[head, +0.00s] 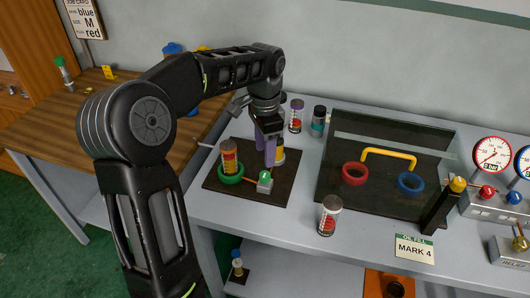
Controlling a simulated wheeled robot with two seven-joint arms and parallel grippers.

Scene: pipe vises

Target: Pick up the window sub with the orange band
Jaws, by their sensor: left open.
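My left gripper (268,148) points down over the dark vise board (284,190), its purple fingers open. A small cylinder with a yellowish band (280,155) stands just behind and right of the fingers, partly hidden by them; I cannot tell if the fingers straddle it. My right gripper is out of view.
A dark tray (340,190) with a red ring (355,173), a blue ring (410,183) and a yellow handle (389,157) lies right of the vise. Gauges (492,153) stand far right. Another small cylinder (237,265) is on the lower shelf. A wooden bench (50,130) is left.

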